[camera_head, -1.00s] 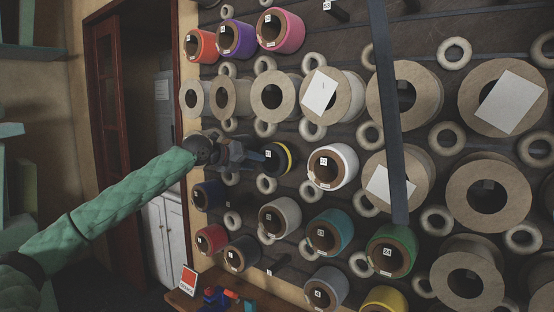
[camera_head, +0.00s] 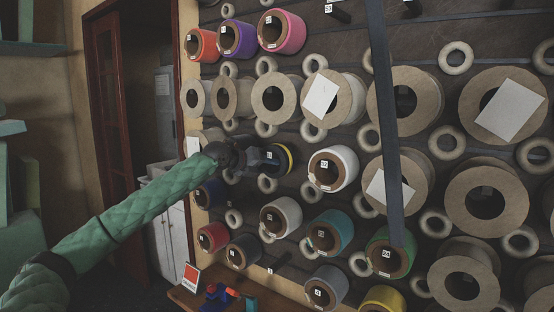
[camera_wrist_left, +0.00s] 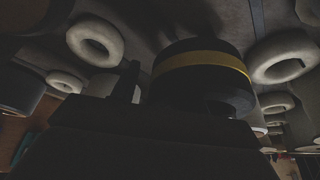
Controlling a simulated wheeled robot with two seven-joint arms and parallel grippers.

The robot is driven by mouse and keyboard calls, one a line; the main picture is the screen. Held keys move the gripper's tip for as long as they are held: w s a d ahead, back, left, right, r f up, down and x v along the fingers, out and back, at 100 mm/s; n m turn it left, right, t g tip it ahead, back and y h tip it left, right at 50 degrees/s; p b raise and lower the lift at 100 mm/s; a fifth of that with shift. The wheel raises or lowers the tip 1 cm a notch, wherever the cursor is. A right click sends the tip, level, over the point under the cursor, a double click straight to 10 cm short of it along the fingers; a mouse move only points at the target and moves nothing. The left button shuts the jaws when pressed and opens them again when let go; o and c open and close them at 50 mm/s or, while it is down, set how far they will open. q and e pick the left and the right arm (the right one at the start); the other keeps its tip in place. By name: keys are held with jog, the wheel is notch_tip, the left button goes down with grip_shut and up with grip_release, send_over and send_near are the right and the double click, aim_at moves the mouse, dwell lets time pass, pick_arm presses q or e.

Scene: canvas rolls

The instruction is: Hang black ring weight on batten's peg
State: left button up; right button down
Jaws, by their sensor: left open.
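The black ring weight (camera_head: 288,157) with a yellow band hangs on the pegboard wall, left of a white roll. My left gripper (camera_head: 266,161) is open at the ring's left front side and hides much of it. In the left wrist view the ring (camera_wrist_left: 205,90) shows large, just beyond the dark gripper body, with a finger (camera_wrist_left: 127,82) to its left. I cannot tell whether the fingers touch the ring. A dark upright batten (camera_head: 385,110) crosses the wall right of the ring. Bare pegs show at the top (camera_head: 338,13) and lower down (camera_head: 281,262). My right gripper is out of view.
Coloured rolls, cardboard spools and pale rings crowd the wall around the ring. A white roll (camera_head: 334,168) is close on its right, and a grey roll (camera_head: 281,216) is below. A wooden bench (camera_head: 184,297) with a red card stands below.

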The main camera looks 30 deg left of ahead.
pick_arm(q)
jog(key=shift+w, duration=0.1)
jog(key=shift+c, duration=0.5)
grip_shut()
jog(key=shift+r, duration=0.2)
